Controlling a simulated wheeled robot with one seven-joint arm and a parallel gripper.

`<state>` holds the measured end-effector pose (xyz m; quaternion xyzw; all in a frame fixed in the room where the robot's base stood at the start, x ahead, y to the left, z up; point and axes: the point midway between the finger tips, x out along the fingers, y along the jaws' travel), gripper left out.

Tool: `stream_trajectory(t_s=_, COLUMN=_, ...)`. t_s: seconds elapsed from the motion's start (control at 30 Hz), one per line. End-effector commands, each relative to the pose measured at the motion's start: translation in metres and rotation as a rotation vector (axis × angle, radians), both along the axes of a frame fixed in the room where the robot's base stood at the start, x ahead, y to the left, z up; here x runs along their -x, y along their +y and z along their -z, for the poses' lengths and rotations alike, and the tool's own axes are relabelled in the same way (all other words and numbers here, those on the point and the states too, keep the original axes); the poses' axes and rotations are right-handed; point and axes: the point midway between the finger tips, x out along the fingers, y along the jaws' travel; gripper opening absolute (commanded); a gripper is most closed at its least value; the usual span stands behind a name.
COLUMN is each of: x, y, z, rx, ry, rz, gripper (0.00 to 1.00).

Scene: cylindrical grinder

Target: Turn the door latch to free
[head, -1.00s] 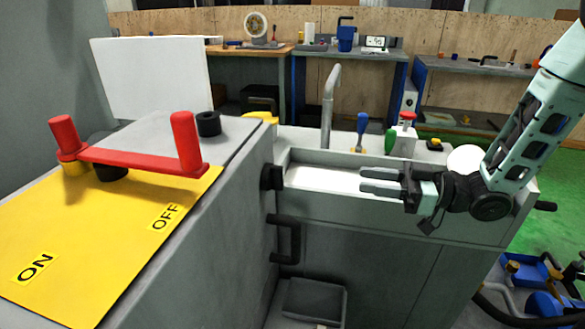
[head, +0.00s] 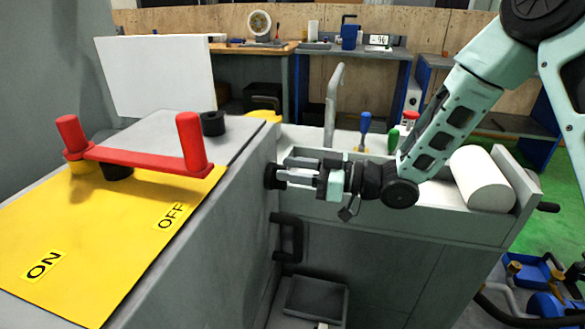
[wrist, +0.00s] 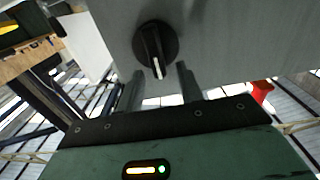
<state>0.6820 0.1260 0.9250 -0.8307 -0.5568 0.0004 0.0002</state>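The door latch (head: 270,176) is a small round black knob on the grey cabinet's side, above a black door handle (head: 288,238). In the wrist view the latch (wrist: 155,48) is a black disc with a raised grip and a white mark, pointing down and slightly right in that picture. My gripper (head: 284,170) is right in front of the latch, its fingers reaching toward it. In the wrist view my gripper (wrist: 160,78) is open, its two fingers apart with the grip's marked end between them in the picture. I cannot tell whether they touch it.
A yellow panel (head: 100,235) with ON and OFF labels and a red two-post lever (head: 135,157) stands at left. A trough (head: 330,207) with a bent pipe (head: 332,105) and a white cylinder (head: 481,180) lie behind and beside my arm.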

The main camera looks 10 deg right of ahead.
Motion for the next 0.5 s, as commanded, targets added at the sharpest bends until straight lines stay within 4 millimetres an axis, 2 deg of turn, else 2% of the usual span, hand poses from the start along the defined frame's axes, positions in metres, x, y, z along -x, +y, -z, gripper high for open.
stream_trajectory(t_s=0.3, x=-0.0012, y=0.0034, z=-0.0003, rx=-0.001, ry=-0.001, rz=-0.001, gripper=0.36)
stream_trajectory(t_s=0.33, x=-0.0011, y=0.0033, z=-0.0002, rx=-0.001, ry=-0.001, rz=-0.001, gripper=0.34)
stream_trajectory(t_s=0.43, x=-0.0011, y=0.0032, z=-0.0002, rx=-0.001, ry=-0.001, rz=-0.001, gripper=0.06)
stream_trajectory(t_s=0.47, x=-0.0011, y=0.0031, z=-0.0002, rx=0.0, ry=-0.001, rz=-0.001, gripper=0.0)
stream_trajectory(t_s=0.5, x=-0.0011, y=0.0031, z=-0.0002, rx=0.0, ry=-0.001, rz=-0.001, gripper=0.0)
